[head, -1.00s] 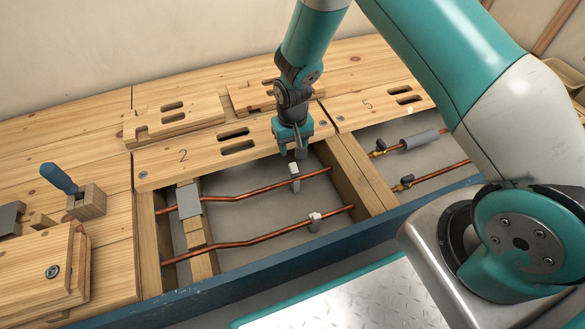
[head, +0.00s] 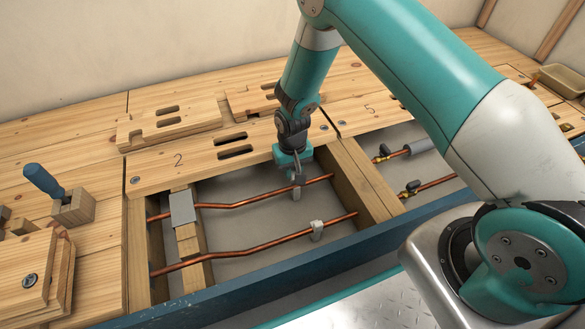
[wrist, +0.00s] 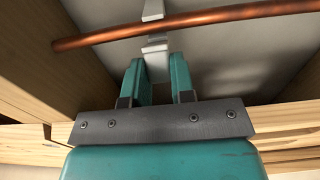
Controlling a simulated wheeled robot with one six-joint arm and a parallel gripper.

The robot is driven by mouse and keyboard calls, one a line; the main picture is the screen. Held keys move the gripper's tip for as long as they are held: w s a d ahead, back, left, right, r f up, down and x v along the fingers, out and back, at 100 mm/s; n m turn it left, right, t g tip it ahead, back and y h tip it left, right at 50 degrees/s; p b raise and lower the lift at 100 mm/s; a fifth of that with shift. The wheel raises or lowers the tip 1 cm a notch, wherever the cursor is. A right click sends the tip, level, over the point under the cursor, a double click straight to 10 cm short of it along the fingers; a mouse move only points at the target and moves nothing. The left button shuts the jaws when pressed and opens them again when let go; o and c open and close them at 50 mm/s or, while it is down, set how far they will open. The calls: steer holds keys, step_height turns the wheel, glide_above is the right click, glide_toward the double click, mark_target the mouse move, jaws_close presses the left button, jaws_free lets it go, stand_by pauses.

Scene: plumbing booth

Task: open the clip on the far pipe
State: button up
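The far copper pipe (head: 240,202) runs across the opening of panel 2, and it shows in the wrist view (wrist: 225,17). Its pale grey clip (head: 297,193) sits around it near the right end. In the wrist view the clip (wrist: 156,44) has its upper part behind the pipe and a pale tab reaching down in front. My gripper (head: 298,178) is down at this clip. In the wrist view my gripper (wrist: 159,75) has its two teal fingers apart, one on each side of the tab. I see no clear grip on it. The fingers partly hide the clip in the head view.
The near copper pipe (head: 250,250) has its own grey clip (head: 317,230). A wooden joist (head: 365,185) stands right of the clips. A grey plate (head: 183,208) covers the far pipe's left part. A blue beam (head: 250,297) borders the front.

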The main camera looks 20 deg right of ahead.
jaws_close()
steer(key=shift+w+g+p, duration=0.25)
steer(key=shift+g+p, duration=0.25)
steer(key=shift+f+g, duration=0.1)
steer(key=shift+g, duration=0.2)
steer(key=o, duration=0.8)
jaws_free()
steer(key=shift+c, duration=0.2)
step_height(320, 180, up, 17)
steer(key=w+p, duration=0.2)
steer(key=p, duration=0.7)
steer(key=shift+w, duration=0.2)
